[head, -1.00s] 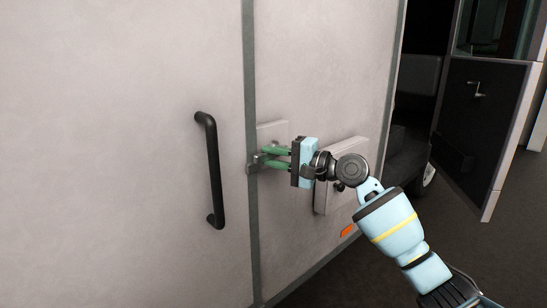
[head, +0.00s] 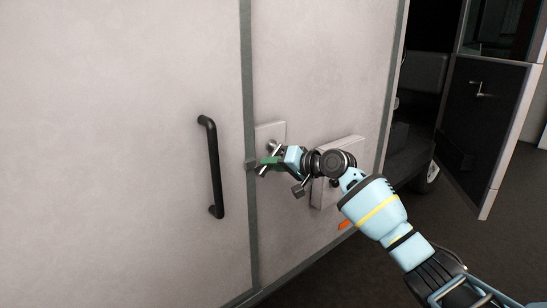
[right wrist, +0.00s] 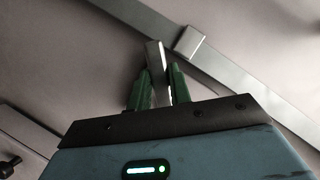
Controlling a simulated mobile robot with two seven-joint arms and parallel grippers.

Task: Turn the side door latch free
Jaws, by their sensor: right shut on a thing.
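The side door latch is a metal lever (head: 263,171) on a light square plate (head: 270,130) on the van's pale side wall, right of the door seam. My right gripper (head: 268,161) has its green fingers shut on the lever, which now slants downward. In the right wrist view the lever (right wrist: 154,57) stands between the two green fingers (right wrist: 158,88). A small metal keeper block (head: 250,164) sits on the grey seam strip; it also shows in the right wrist view (right wrist: 190,43), apart from the lever tip. My left gripper is out of view.
A black vertical door handle (head: 213,168) stands left of the seam. A raised pale box (head: 338,150) on the wall lies behind my right wrist. An open dark cab door (head: 486,135) stands at the right. Dark floor lies below.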

